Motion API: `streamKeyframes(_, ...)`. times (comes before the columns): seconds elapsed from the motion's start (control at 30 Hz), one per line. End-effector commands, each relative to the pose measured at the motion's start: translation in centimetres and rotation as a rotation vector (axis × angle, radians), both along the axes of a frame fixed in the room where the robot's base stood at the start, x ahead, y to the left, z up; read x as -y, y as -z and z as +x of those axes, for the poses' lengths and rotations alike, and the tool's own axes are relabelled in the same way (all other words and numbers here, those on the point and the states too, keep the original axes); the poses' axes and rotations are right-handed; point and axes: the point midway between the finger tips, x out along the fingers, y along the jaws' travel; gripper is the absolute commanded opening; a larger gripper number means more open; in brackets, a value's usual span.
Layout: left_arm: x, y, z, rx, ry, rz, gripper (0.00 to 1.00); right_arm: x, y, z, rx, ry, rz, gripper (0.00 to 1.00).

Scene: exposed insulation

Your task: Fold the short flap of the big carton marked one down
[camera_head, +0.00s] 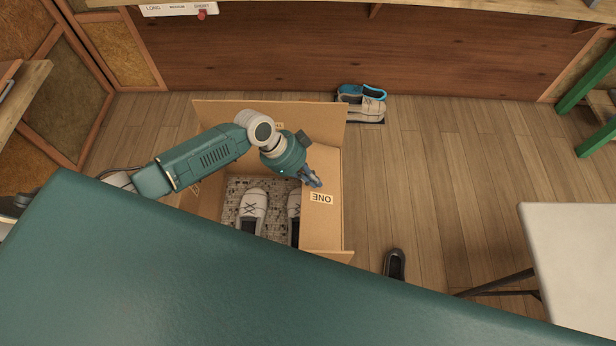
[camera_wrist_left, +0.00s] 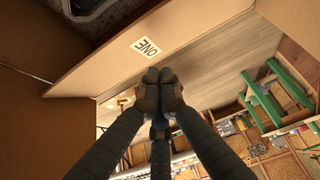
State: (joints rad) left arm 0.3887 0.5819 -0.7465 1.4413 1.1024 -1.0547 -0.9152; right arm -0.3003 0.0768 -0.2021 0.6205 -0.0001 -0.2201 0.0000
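The big carton (camera_head: 209,145) stands open on the floor, with a pair of pale shoes (camera_head: 252,208) inside. Its right short flap, labelled ONE (camera_head: 320,220), leans inward and hides part of the right shoe; it also shows in the left wrist view (camera_wrist_left: 110,68). The far flap (camera_head: 225,113) stands up. My left gripper (camera_head: 316,183) is just above the ONE flap, near the label. In the left wrist view its fingertips (camera_wrist_left: 160,88) are together with nothing seen between them, overlapping the flap's edge; contact cannot be told. My right gripper is not in view.
Grey and blue shoes (camera_head: 362,103) sit behind the carton, and a dark shoe (camera_head: 395,264) lies to its right. A white table (camera_head: 575,250) is at the right, a green frame (camera_head: 585,90) at far right. Floor right of the carton is mostly clear.

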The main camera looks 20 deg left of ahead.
Motion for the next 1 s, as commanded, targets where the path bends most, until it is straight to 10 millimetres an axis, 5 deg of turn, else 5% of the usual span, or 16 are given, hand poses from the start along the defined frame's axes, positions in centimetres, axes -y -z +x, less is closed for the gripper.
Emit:
streamKeyframes(0.2,-5.3,0.5,-1.5,-0.004,-0.005,0.007,0.00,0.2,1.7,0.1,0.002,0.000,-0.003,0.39)
streamKeyframes(0.5,-9.3,0.2,-2.6,-0.003,-0.003,0.003,0.00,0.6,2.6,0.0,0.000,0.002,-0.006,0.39)
streamKeyframes(0.63,-8.8,-1.2,-2.1,0.007,0.008,0.007,0.00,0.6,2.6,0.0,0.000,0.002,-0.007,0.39)
streamKeyframes(0.77,-6.4,-4.4,-1.0,0.014,0.026,0.028,0.00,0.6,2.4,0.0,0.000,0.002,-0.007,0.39)
streamKeyframes(1.0,-3.9,-8.3,-1.7,-0.013,0.009,0.084,0.00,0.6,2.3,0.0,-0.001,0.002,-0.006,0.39)
